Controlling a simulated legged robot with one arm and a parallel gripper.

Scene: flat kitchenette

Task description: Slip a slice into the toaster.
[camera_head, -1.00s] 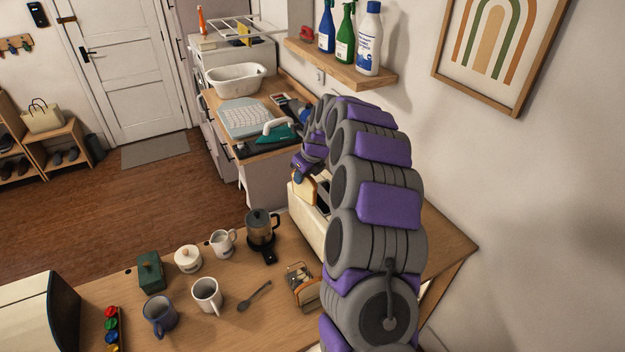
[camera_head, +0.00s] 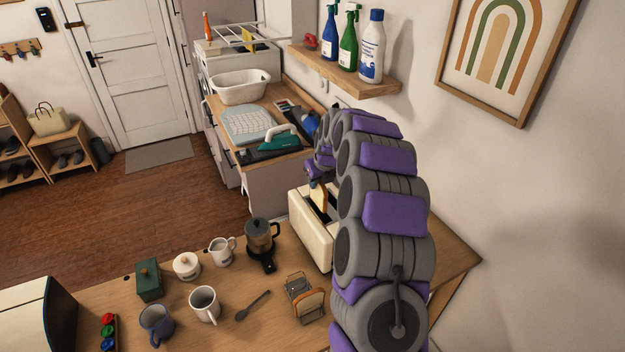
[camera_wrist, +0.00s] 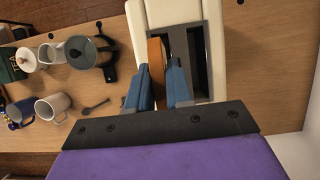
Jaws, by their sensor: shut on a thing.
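The cream toaster (camera_head: 312,235) stands on the wooden counter, with two dark slots in its top. In the wrist view the toaster (camera_wrist: 148,14) is right below my gripper (camera_wrist: 162,84), and one dark slot (camera_wrist: 195,60) shows open and empty. My gripper is shut on a bread slice (camera_wrist: 155,55), which stands on edge between the blue fingers and lines up with the left slot. In the head view the slice (camera_head: 318,198) is upright at the toaster's top; I cannot tell how far it reaches into the slot. My arm hides the toaster's right side.
A wire rack (camera_head: 296,286) with a bread slice (camera_head: 310,306) stands in front of the toaster. A shelf with bottles (camera_head: 345,72) hangs behind.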

